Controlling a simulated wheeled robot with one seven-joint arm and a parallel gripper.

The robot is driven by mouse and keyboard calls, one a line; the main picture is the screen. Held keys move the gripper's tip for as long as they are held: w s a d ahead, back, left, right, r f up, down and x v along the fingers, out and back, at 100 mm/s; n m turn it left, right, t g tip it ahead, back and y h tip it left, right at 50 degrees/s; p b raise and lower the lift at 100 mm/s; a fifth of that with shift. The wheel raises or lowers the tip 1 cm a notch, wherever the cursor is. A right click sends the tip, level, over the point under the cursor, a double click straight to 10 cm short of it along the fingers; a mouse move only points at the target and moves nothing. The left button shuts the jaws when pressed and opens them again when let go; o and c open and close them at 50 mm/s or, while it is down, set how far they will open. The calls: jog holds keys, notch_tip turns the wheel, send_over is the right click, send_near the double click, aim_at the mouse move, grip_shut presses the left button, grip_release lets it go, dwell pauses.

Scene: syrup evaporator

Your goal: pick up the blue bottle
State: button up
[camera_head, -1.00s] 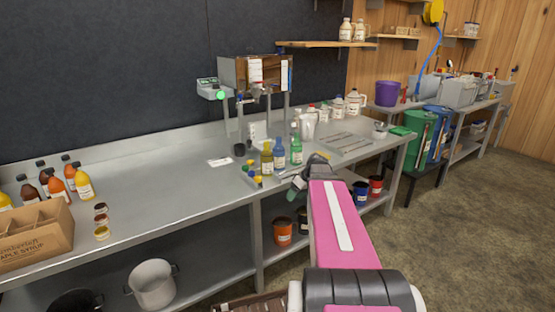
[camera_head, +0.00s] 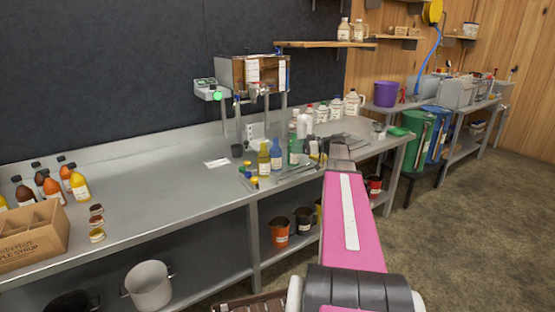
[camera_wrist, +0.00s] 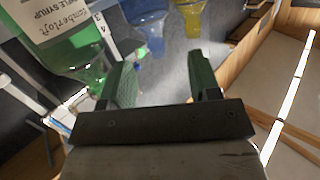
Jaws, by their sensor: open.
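The blue bottle (camera_head: 276,156) stands upright on the metal bench between an olive-yellow bottle (camera_head: 263,160) and a green bottle (camera_head: 294,150). In the wrist view, the blue bottle (camera_wrist: 146,22) is at the top centre, ahead of the fingertips and apart from them. The yellow bottle (camera_wrist: 190,16) is to its right, and the green bottle (camera_wrist: 70,45) is large and close at the left, near the left finger. My gripper (camera_wrist: 162,76) is open and empty. In the head view, my gripper (camera_head: 317,152) is over the bench, right of the green bottle.
White jugs (camera_head: 336,108) stand at the back of the bench. Small coloured jars and caps (camera_head: 250,177) lie left of the bottles. The bench between is mostly clear.

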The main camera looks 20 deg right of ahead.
notch_tip(320, 180, up, 2)
jog(key=w+y, duration=0.1)
jog(key=y, duration=0.1)
send_over(276, 154)
jog(key=w+a, duration=0.1)
jog(key=w, duration=0.3)
jog(key=shift+s+r+n+t, duration=0.2)
jog(key=shift+r+n+t, duration=0.1)
jog(key=shift+n, duration=0.1)
grip_shut()
